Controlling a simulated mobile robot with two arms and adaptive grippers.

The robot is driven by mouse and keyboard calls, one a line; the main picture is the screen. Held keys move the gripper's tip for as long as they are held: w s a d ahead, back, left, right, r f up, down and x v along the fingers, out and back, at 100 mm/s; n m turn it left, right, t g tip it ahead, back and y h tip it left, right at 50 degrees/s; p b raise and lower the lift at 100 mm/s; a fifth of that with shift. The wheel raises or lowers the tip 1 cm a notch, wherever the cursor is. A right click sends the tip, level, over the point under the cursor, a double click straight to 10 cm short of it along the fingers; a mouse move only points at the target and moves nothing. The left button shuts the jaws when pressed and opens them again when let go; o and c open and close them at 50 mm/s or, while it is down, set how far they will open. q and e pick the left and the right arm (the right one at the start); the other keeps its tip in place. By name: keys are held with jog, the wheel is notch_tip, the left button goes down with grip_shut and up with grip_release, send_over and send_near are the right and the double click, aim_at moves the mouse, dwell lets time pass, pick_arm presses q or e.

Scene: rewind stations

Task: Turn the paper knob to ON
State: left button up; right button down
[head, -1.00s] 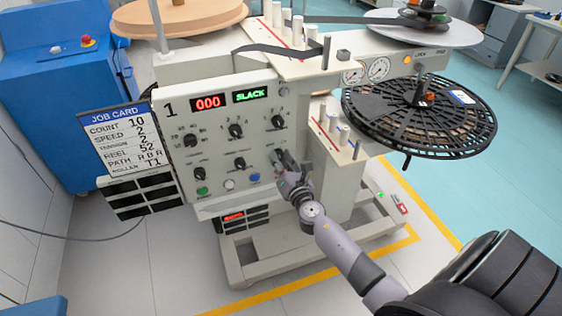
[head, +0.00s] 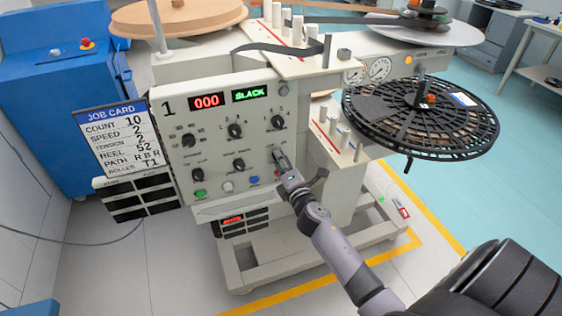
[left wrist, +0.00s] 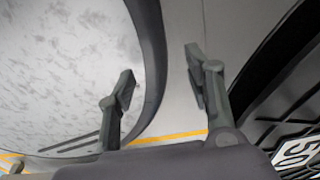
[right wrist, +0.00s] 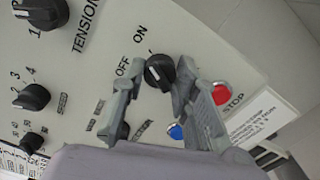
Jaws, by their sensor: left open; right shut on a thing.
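The paper knob (right wrist: 158,72) is a small black dial with a white pointer mark, between the words OFF on its left and ON above it in the right wrist view. The mark lies toward the OFF side; its exact angle is hard to read. My right gripper (right wrist: 155,75) is shut on this knob, with a finger on each side. My left gripper (left wrist: 162,78) is open and empty, away from the panel.
A red STOP button (right wrist: 221,94) and a blue button (right wrist: 175,131) sit close beside the right fingers. Other dials, such as the tension knob (right wrist: 45,12), lie left. A black reel (head: 420,118) juts out right of the panel. A job card (head: 118,140) hangs left.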

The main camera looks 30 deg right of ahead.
dwell(0.4)
jog(key=c, duration=1.2)
grip_release()
jog(key=shift+c, duration=0.2)
jog(key=v, duration=1.2)
